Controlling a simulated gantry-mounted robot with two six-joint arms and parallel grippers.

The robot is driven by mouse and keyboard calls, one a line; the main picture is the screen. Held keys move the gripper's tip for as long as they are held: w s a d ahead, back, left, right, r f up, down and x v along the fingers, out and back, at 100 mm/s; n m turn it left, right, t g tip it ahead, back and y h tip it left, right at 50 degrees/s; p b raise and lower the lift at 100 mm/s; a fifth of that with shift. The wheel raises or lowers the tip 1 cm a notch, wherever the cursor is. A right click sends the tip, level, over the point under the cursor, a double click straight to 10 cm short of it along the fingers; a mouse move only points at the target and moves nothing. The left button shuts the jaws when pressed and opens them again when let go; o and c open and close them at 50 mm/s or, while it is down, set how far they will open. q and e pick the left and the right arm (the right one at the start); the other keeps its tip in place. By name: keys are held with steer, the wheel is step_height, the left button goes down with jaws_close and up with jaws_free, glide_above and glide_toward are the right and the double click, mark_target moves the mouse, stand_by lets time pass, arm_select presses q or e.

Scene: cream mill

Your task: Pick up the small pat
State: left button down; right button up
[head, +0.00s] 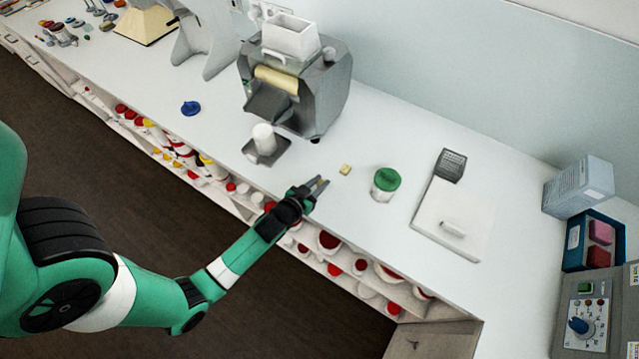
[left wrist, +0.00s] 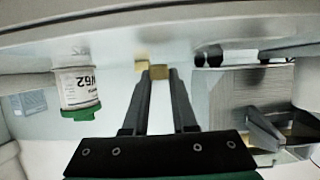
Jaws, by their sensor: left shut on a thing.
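My left gripper (head: 319,184) is over the front part of the white counter, shut on a small yellow pat. That small pat (left wrist: 159,72) shows between the fingertips in the left wrist view; in the head view the fingers mostly hide it. I cannot tell its exact height above the counter. Another yellow pat (head: 345,169) lies on the counter just beyond and to the right of the fingertips. It also shows beside the held one in the left wrist view (left wrist: 141,65). My right gripper is in neither view.
A white jar with a green lid (head: 385,184) stands right of the loose pat. A grey machine (head: 325,85) stands behind, with a white cup (head: 264,137) on a small dark stand at its front left. A white board (head: 432,225) lies further right. Shelves of jars are below the counter edge.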

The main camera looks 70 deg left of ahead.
arm_select(q)
steer(key=s+a+r+p, duration=0.2)
steer(key=s+a+r, duration=0.4)
steer(key=s+r, duration=0.6)
steer(key=shift+s+p, duration=0.35)
steer(key=shift+s, duration=0.05)
